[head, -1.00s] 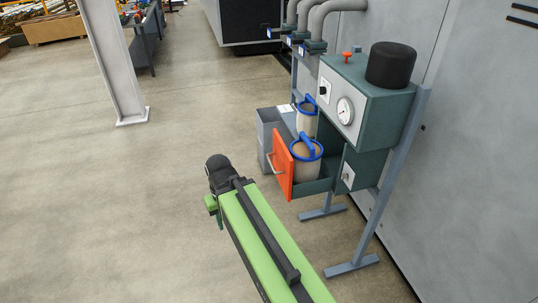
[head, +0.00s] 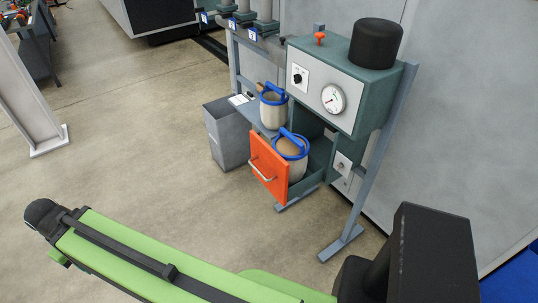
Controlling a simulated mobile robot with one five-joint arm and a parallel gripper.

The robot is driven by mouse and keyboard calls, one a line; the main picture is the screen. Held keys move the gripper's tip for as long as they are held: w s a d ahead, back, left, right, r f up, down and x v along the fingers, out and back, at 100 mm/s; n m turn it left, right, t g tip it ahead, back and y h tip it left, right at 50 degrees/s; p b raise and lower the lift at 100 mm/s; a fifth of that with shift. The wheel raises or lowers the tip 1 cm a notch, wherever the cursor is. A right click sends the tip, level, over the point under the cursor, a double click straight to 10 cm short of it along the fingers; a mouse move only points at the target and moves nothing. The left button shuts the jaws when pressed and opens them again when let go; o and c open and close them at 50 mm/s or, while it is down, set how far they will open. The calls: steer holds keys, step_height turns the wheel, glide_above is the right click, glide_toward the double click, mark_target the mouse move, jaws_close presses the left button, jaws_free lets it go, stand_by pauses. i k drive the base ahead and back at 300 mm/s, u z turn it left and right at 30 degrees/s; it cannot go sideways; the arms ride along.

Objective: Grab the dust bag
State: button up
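A beige dust bag with a blue ring and blue handle (head: 291,155) stands upright in the open drawer with the orange front (head: 268,171), below the dark green cabinet. A second, similar bag (head: 273,112) stands on a small shelf just behind and left of the drawer. My green arm (head: 130,255) stretches across the lower left, well apart from both bags. Its black joint (head: 42,216) is at the far left. My gripper's fingers do not show, so I cannot see whether they are open or shut.
The cabinet (head: 355,85) carries a gauge, a knob and a black cylinder on top. Its grey stand legs (head: 341,244) reach the floor to the right. A grey bin (head: 227,137) stands left of the shelf. A grey pillar (head: 25,105) is at left. The floor between is clear.

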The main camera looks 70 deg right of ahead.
mark_target(294, 148)
steer(key=z, duration=0.7)
steer(key=i, duration=1.3)
steer(key=z, duration=1)
